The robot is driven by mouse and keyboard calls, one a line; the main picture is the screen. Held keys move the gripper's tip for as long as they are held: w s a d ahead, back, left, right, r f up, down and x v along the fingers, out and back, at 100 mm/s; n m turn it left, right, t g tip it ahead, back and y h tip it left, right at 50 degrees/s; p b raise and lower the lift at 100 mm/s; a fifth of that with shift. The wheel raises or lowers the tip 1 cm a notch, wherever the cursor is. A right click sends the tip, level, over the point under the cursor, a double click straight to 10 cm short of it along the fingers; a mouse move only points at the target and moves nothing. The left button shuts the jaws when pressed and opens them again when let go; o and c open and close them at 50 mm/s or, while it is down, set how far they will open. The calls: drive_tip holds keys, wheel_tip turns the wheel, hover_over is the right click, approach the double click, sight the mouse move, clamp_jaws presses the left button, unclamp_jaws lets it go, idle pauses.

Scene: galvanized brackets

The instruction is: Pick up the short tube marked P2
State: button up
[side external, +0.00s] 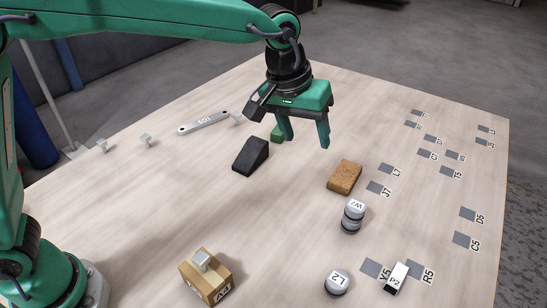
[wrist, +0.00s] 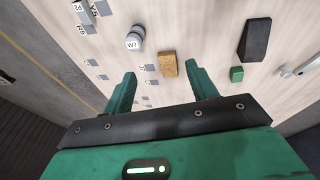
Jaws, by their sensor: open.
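The short tube marked P2 (side external: 397,278) is a small white-topped piece with darker sides. It lies on the table at the front right in the side view, between the labels Y5 and R5. In the wrist view, it is at the top left edge (wrist: 82,8), small and partly cut off. My gripper (side external: 305,140) is open and empty above the table, well behind and to the left of P2. In the wrist view, its two green fingers (wrist: 161,76) are spread with nothing between the tips.
A brown block (side external: 344,177), a grey cylinder W7 (side external: 353,215) and a cylinder L2 (side external: 337,283) stand between my gripper and P2's area. A black wedge (side external: 251,155) and green block (side external: 277,134) are near my gripper.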

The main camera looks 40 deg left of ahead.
drive_tip(key=d+f+g, duration=0.1)
drive_tip(key=d+f, duration=0.6)
drive_tip(key=d, duration=0.6)
hover_over(397, 276)
drive_tip(key=a, duration=0.1)
drive_tip(key=shift+g, duration=0.4)
drive_tip(key=f, duration=0.9)
drive_tip(key=shift+s+a+f, duration=0.15)
drive_tip(key=shift+s+f, duration=0.1)
drive_tip(key=shift+s, duration=0.1)
drive_tip(key=shift+n, duration=0.3)
drive_tip(key=shift+w+d+f, duration=0.1)
drive_tip(key=shift+d+f, duration=0.1)
drive_tip(key=shift+f, duration=1.1)
drive_tip(key=shift+w+d+f, duration=0.15)
drive_tip(key=shift+d+f, duration=0.05)
drive_tip(key=shift+f, duration=1.05)
drive_tip(key=shift+w+d+f, duration=0.1)
drive_tip(key=shift+d+f, duration=0.1)
drive_tip(key=shift+f, duration=1.1)
drive_tip(key=c, duration=1.2)
